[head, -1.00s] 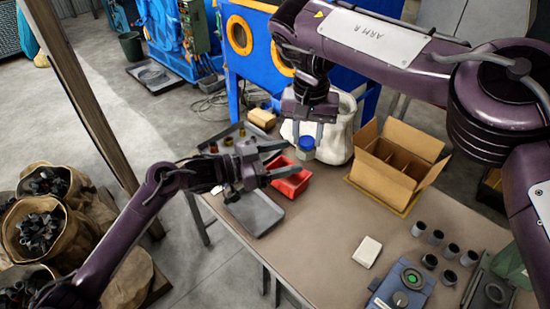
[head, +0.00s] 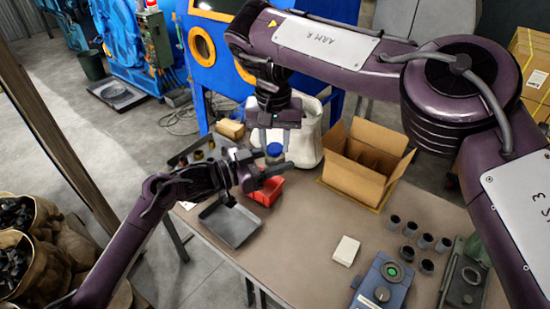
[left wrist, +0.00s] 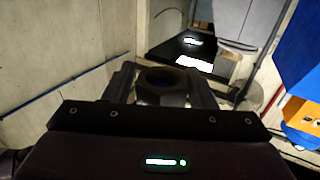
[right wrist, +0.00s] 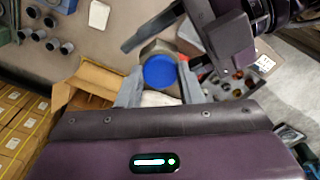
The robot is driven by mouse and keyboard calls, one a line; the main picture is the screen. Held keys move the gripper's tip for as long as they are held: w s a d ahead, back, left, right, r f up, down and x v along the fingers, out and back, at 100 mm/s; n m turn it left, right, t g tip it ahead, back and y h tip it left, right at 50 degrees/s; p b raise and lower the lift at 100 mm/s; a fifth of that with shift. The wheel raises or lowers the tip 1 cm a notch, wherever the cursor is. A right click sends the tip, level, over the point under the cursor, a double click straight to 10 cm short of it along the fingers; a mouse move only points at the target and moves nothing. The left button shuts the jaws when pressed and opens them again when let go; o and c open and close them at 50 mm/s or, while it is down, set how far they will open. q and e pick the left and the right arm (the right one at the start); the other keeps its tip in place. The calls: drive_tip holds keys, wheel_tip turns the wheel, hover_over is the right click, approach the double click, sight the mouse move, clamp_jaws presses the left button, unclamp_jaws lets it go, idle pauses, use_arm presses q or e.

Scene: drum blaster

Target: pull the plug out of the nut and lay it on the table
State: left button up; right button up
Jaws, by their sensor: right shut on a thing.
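My right gripper (head: 275,142) points down above the back of the table and is shut on a grey nut (right wrist: 155,47). The blue round plug (right wrist: 160,72) sits in the nut, its face toward the right wrist camera. The plug also shows small and blue in the head view (head: 274,150). My left gripper (head: 272,170) is sideways, just beside and below the nut, with its fingers spread. Whether it touches the nut is unclear. A dark ring-like shape (left wrist: 163,82) shows between the fingers in the left wrist view; I cannot tell what it is.
A grey tray (head: 230,228) and a red bin (head: 265,196) stand below the grippers. A white sack (head: 308,140) and an open cardboard box (head: 360,165) are close behind and right. Several grey cups (head: 409,228) stand at right. The table (head: 300,225) is clear in the middle.

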sight(275, 148)
use_arm(q)
drive_tip(key=c, duration=0.9)
clamp_jaws()
use_arm(e)
drive_tip(key=shift+w+r, duration=0.1)
drive_tip(key=shift+r, duration=0.45)
wheel_tip(275, 148, up, 8)
drive_tip(key=shift+f, duration=0.25)
idle(0.6)
